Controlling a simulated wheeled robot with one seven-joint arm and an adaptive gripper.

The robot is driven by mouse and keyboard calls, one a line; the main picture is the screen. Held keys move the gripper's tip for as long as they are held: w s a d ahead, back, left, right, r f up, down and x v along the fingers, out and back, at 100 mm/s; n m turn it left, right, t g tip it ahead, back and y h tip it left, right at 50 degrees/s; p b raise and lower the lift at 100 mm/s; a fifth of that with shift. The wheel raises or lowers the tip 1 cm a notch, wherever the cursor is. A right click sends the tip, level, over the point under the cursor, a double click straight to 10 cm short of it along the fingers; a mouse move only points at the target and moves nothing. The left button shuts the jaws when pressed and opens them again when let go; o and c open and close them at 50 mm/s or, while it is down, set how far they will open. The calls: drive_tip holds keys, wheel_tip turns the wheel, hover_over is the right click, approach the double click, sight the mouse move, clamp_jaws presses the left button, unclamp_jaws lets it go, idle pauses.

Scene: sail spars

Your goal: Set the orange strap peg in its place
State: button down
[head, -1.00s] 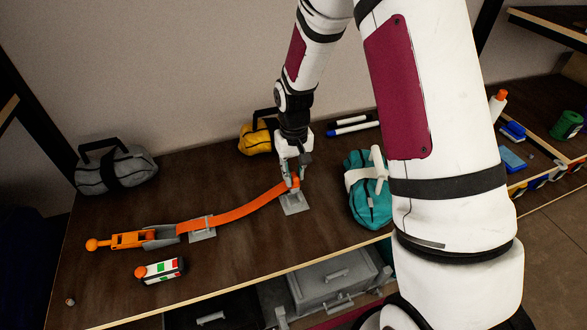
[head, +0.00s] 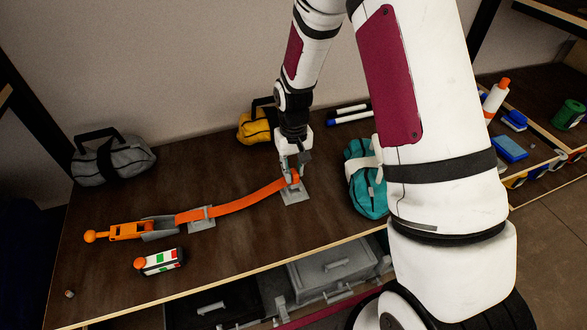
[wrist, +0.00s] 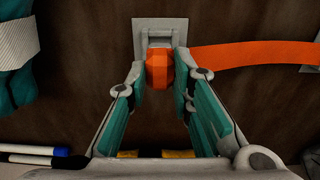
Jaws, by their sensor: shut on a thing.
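The orange strap peg (wrist: 160,72) is between the fingertips of my gripper (wrist: 163,80), which is shut on it, in the wrist view. In the head view my gripper (head: 292,172) is at the right end of the orange strap (head: 245,202), over a grey bracket (head: 294,195) on the shelf. In the wrist view the bracket (wrist: 160,30) is just beyond the peg, and the strap (wrist: 250,54) runs off to the right. I cannot tell whether the peg touches or enters the bracket. The fingers partly hide the peg in the head view.
The strap's left part crosses a second grey bracket (head: 201,223) toward an orange-handled grey piece (head: 127,231). A teal bag (head: 366,185) stands close on the right, a yellow bag (head: 255,124) behind. Markers (head: 348,115) lie behind.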

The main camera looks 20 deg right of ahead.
drive_tip(key=shift+f, duration=0.2)
drive_tip(key=shift+f, duration=0.35)
drive_tip(key=shift+f+b, duration=0.5)
drive_tip(key=shift+f, duration=0.6)
drive_tip(key=c, duration=1.3)
unclamp_jaws()
wheel_tip(320, 180, up, 12)
drive_tip(key=shift+r, duration=0.1)
